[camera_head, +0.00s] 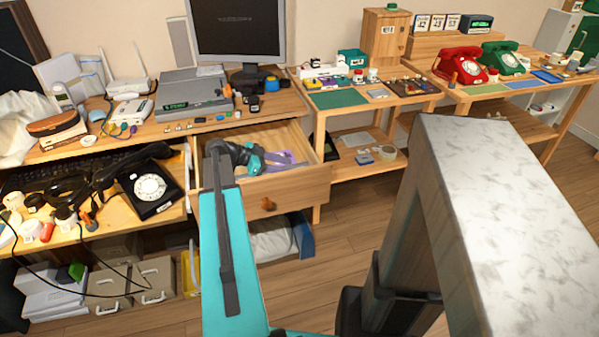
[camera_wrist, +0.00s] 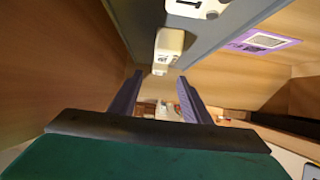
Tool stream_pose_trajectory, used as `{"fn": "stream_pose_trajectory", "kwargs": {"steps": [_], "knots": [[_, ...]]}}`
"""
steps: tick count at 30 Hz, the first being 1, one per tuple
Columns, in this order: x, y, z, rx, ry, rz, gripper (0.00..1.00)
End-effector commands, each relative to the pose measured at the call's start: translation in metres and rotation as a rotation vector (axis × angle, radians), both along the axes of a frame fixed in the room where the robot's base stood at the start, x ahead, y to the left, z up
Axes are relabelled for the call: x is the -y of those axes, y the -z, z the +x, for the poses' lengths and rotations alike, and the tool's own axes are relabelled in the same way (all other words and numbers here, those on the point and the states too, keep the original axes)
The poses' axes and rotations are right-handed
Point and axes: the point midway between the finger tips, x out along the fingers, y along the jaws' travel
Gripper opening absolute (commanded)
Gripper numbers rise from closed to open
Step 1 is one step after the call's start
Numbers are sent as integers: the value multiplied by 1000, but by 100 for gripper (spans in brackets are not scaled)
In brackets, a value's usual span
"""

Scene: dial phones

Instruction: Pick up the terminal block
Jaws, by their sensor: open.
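My gripper (camera_head: 256,164) is down in the open drawer (camera_head: 290,183), and in the wrist view its two dark fingers (camera_wrist: 160,97) are spread with a gap between them. A cream block (camera_wrist: 168,46) with small dark marks, possibly the terminal block, sits on a grey strip or tray (camera_wrist: 215,38) beyond the fingertips. A smaller pale piece (camera_wrist: 159,70) shows close to the fingertips. I see nothing held between the fingers. In the head view my arm and gripper hide part of the drawer, and I cannot make out the block there.
The drawer's wooden walls stand close around my gripper. A purple-edged card (camera_wrist: 262,41) lies to the right in the drawer. A black dial phone (camera_head: 149,187) is on the lower desk to the left. A monitor (camera_head: 238,28) and grey device (camera_head: 193,92) stand on the desk above.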

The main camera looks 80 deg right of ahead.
Motion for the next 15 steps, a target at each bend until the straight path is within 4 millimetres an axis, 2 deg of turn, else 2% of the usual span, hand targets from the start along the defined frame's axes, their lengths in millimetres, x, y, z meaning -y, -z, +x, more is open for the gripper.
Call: {"fn": "stream_pose_trajectory", "kwargs": {"steps": [7,15], "knots": [[10,14,-25,-1,3,1,44],[15,19,-33,0,0,1,44]]}}
